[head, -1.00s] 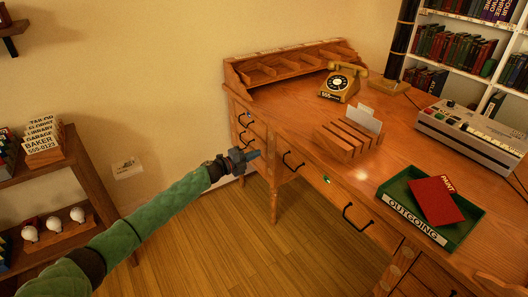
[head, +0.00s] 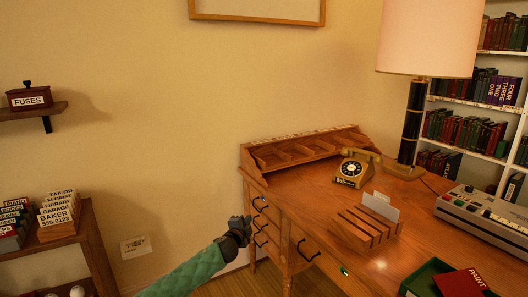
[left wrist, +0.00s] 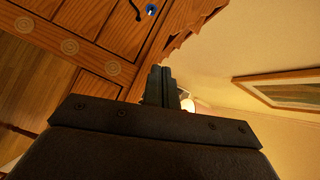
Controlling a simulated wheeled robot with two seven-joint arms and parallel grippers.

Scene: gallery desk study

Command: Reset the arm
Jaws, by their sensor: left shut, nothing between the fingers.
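My left arm in its green sleeve comes in from the bottom of the head view. My left gripper (head: 240,223) is shut and empty, in front of the left drawers of the wooden desk (head: 320,208). In the left wrist view my left gripper (left wrist: 161,84) shows its fingers together, with desk drawers on the left and the wall on the right. I cannot tell from these views whether it touches the desk. My right gripper is not in view.
On the desk stand a yellow telephone (head: 353,169), a slotted letter rack (head: 362,226), a lamp (head: 412,125), a grey machine (head: 484,222) and a green tray (head: 416,281). A shelf with several cards (head: 58,214) stands at left. Floor shows between.

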